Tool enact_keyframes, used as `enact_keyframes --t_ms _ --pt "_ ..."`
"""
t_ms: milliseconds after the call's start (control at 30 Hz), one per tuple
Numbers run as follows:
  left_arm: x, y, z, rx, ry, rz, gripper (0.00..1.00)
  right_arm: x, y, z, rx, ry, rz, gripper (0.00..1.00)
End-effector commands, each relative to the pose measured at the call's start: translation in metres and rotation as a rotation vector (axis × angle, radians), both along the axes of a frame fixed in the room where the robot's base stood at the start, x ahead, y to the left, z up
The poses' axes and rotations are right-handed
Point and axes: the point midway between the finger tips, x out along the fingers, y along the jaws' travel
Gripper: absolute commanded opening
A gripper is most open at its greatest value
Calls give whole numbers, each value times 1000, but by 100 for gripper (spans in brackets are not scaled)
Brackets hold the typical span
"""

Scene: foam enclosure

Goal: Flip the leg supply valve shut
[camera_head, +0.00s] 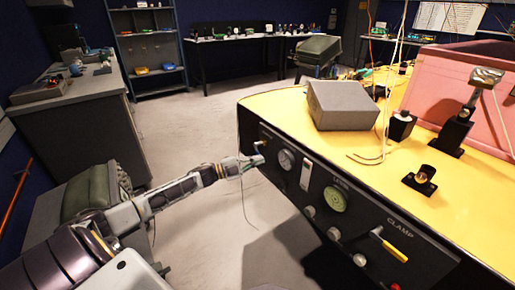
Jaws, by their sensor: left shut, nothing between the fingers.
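A black control panel (310,215) is on the front of the yellow-topped table. My left arm reaches in from the left, and its gripper (256,160) is shut and empty at the panel's left end. A small fitting (259,146) shows just above the fingertips; I cannot tell whether they touch it. A yellow lever (393,250) sits under the word CLAMP. The leg supply valve cannot be told for certain. My right gripper is out of view.
The yellow tabletop (285,104) carries a grey box (342,105), black fixtures (455,130) and a pink foam block (455,85). A thin wire hangs below my left gripper. A grey cabinet (75,125) stands at the left. The floor between is open.

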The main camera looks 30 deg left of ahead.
Motion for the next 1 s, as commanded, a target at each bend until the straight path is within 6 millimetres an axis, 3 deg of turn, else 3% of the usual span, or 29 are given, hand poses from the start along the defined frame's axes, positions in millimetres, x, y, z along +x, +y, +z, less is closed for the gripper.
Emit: enact_keyframes --t_ms 500,1000 --pt "8 18 -18 389 -161 1 0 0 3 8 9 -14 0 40" --pt "10 23 -21 481 -199 2 0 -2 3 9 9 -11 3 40"
